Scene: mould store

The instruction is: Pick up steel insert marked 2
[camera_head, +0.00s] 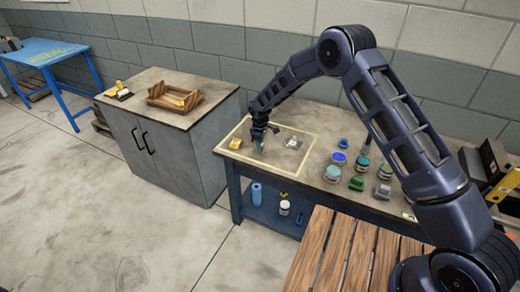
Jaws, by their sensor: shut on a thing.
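My gripper (260,144) points down over the worktable, inside a yellow outlined area. It is shut on a small teal thing (259,147), mostly hidden by the fingers. Whether this thing touches the tabletop is too small to tell. A light grey, metal-looking piece (292,143) lies in the same outlined area, to the right of my gripper. No number can be read on any piece, so I cannot tell which is the steel insert marked 2.
A yellow piece (236,143) lies left of my gripper. Several blue, teal, green and grey pieces (357,183) stand to the right on the worktable (310,172). A grey cabinet (165,150) with a wooden tray (175,97) stands left. A slatted wooden surface (345,255) is in front.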

